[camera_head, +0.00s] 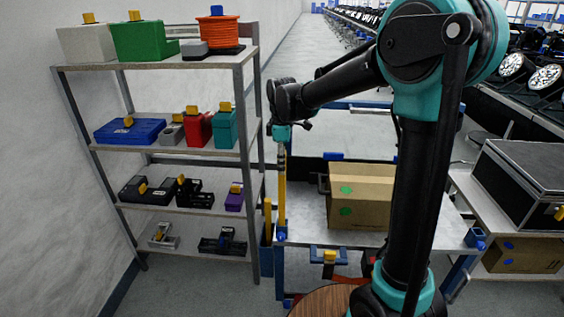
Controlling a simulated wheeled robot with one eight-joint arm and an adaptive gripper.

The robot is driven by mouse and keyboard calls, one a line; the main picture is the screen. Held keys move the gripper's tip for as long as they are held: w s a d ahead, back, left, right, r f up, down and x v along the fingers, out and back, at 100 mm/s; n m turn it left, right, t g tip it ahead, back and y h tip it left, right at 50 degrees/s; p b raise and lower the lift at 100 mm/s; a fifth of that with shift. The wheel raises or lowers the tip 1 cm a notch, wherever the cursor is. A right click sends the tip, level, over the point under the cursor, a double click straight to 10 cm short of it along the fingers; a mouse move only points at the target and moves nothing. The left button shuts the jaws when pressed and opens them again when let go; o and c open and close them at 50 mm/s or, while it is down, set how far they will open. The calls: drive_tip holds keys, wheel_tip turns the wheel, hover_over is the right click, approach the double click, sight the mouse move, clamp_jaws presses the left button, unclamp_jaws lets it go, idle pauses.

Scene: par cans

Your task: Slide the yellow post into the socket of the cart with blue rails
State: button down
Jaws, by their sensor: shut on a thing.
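A yellow post (282,205) hangs upright below my gripper (282,152), which is shut on its upper end. The cart with blue rails (300,222) has a grey top. A blue socket (281,237) sits at its front left corner. The post's lower end shows right above or at this socket; I cannot tell whether it is inside. Another blue corner socket (476,237) shows at the cart's front right. The fingertips are small and partly dark in this view.
A cardboard box (359,200) with green dots stands on the cart. A shelf rack (160,63) with bins and tools stands at left, close to my gripper. A second yellow post (267,215) stands in a blue holder (266,255) between them. A black case (525,180) is at right.

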drive_tip(key=c, duration=1.2)
unclamp_jaws()
drive_tip(key=shift+r, duration=0.1)
wheel_tip(320, 180, up, 12)
drive_tip(key=shift+f, duration=0.1)
drive_tip(key=s+d+f+m+t, duration=0.2)
drive_tip(key=s+d+f+m, duration=0.6)
drive_tip(key=d+f, duration=0.3)
drive_tip(key=s+d+f+m+t, duration=0.2)
drive_tip(key=s+d+f+m, duration=0.7)
drive_tip(key=s+d+f, duration=0.2)
drive_tip(key=shift+s+d+f+m, duration=0.15)
drive_tip(key=shift+d+f+m, duration=0.15)
drive_tip(key=shift+d+f, duration=0.5)
